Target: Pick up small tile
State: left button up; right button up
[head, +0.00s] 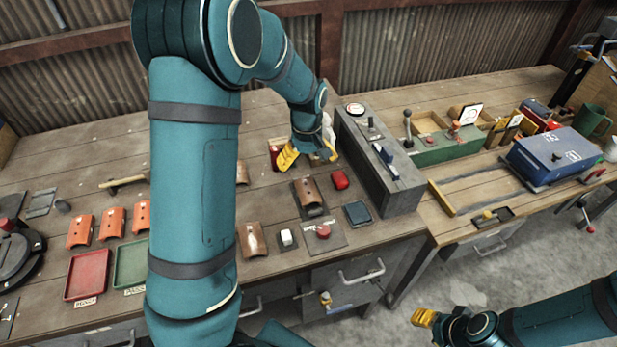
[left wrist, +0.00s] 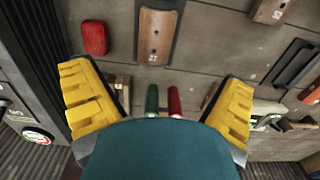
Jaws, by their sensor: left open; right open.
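Several curved roof tiles lie on the bench, and I cannot tell which is the small tile. One brown tile (head: 310,193) lies on a dark plate near the grey control box; it also shows at the top centre of the left wrist view (left wrist: 156,36). Another brown tile (head: 252,240) is nearer the front edge, and orange tiles (head: 110,222) stand in a row at left. My left gripper (head: 308,153) is open and empty, beyond the plated tile; its yellow fingers spread wide in the left wrist view (left wrist: 160,105). My right gripper (head: 424,318) is open, low at right, away from the bench.
A red block (head: 340,179) lies beside the plated tile. The grey control box (head: 378,160) stands to its right. Red and green trays (head: 87,275) are at front left. A green and a red cylinder (left wrist: 174,101) show between my left fingers. My left arm hides part of the bench.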

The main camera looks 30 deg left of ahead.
pick_arm(q)
send_over(310, 196)
jog(key=a, duration=0.1)
notch_tip(310, 196, down, 7)
jog(key=shift+w+r+b, duration=0.1)
jog(key=shift+b, duration=0.35)
jog(key=shift+w+d+f, duration=0.1)
jog(key=shift+d+f, duration=0.05)
jog(key=shift+f, duration=1.45)
jog(key=shift+w+d+f, duration=0.1)
jog(key=shift+f, duration=1.5)
jog(key=c, duration=1.4)
